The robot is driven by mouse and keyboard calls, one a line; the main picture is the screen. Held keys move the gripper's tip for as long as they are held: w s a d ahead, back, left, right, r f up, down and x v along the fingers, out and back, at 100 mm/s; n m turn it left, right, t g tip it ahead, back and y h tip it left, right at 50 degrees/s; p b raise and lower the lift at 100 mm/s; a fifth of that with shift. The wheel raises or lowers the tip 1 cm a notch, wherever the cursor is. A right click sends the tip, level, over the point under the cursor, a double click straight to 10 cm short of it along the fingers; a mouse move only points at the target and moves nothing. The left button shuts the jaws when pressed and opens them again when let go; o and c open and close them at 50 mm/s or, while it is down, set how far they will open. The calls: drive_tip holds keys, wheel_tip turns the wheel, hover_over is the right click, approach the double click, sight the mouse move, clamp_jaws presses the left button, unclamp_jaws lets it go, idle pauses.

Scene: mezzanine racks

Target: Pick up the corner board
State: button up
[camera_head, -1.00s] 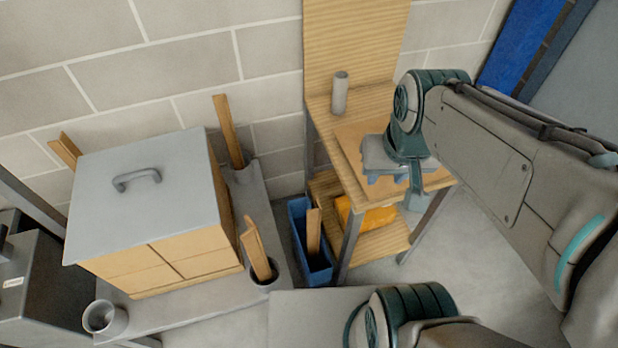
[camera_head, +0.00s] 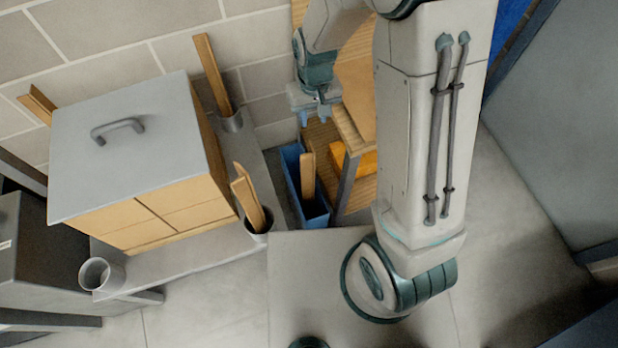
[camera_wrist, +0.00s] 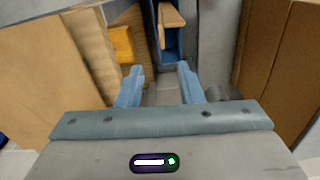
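A tan, angled corner board (camera_head: 307,178) stands in a narrow blue bin (camera_head: 319,208) on the floor between the pallet and the wooden table. In the wrist view the board (camera_wrist: 171,16) and the bin (camera_wrist: 174,53) show at the top, beyond my fingertips. Similar corner boards stand in cups at the pallet's corners: one at the front right (camera_head: 248,204), one at the back right (camera_head: 212,75), and one at the back left (camera_head: 37,103). My gripper (camera_head: 313,115) hangs above the blue bin, beside the table. Its fingers (camera_wrist: 160,71) are apart with nothing between them.
A carton stack under a grey lid (camera_head: 150,150) with a handle stands on the grey pallet (camera_head: 185,256), left of the bin. The wooden table (camera_head: 350,130) stands close on the bin's right, with a yellow-orange item (camera_head: 367,163) on its lower shelf. Floor is clear in front.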

sight(312, 146)
drive_tip(key=f, duration=1)
drive_tip(key=shift+w+a+f, duration=0.1)
drive_tip(key=shift+a+f, duration=0.05)
drive_tip(key=shift+a, duration=0.2)
drive_tip(key=f, duration=0.4)
drive_tip(key=shift+s+d, duration=0.25)
drive_tip(key=shift+s, duration=0.15)
drive_tip(key=shift+f, duration=0.7)
clamp_jaws()
